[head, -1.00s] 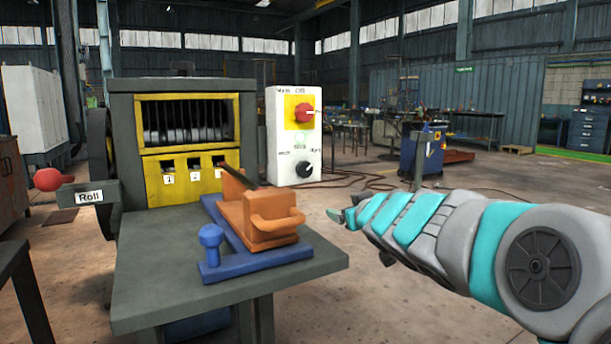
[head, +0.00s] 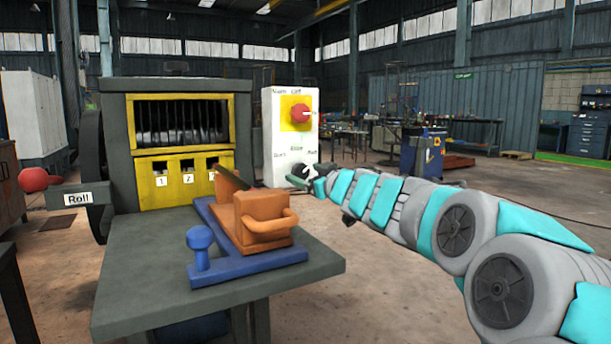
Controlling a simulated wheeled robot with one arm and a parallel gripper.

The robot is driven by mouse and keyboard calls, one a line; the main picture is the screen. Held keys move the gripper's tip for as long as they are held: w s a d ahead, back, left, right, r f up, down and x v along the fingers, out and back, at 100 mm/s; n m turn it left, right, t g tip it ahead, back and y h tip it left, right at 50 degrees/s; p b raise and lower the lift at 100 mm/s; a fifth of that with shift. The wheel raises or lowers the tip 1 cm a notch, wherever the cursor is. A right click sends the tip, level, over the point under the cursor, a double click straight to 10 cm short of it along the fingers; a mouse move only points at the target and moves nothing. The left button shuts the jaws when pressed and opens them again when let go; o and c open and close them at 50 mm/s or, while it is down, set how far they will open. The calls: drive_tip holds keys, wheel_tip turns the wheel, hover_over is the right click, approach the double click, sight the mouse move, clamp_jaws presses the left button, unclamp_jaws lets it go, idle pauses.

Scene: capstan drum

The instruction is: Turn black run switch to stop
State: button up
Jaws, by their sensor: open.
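The black run switch (head: 299,171) is a round knob low on the white control box, right of the machine. It is partly hidden by my gripper. My gripper (head: 310,175) is at the lower right of the box, in front of or beside the knob. It is small in view and its fingers are open. Whether it touches the knob I cannot tell. The white control box (head: 279,150) also carries a red rotary switch (head: 300,113) on a yellow plate near its top. Small labels sit around both switches; the lower ones are too blurred to read surely.
The machine with a yellow front (head: 190,181) stands at left, with a red-knobbed lever (head: 34,180) marked Roll. A grey table (head: 150,275) bears a blue slide (head: 246,270) and an orange block (head: 262,225). Floor to the right of the table is open around my arm.

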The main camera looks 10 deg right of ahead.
drive_tip(key=shift+w+a, duration=0.1)
drive_tip(key=shift+w, duration=0.35)
clamp_jaws()
idle(0.5)
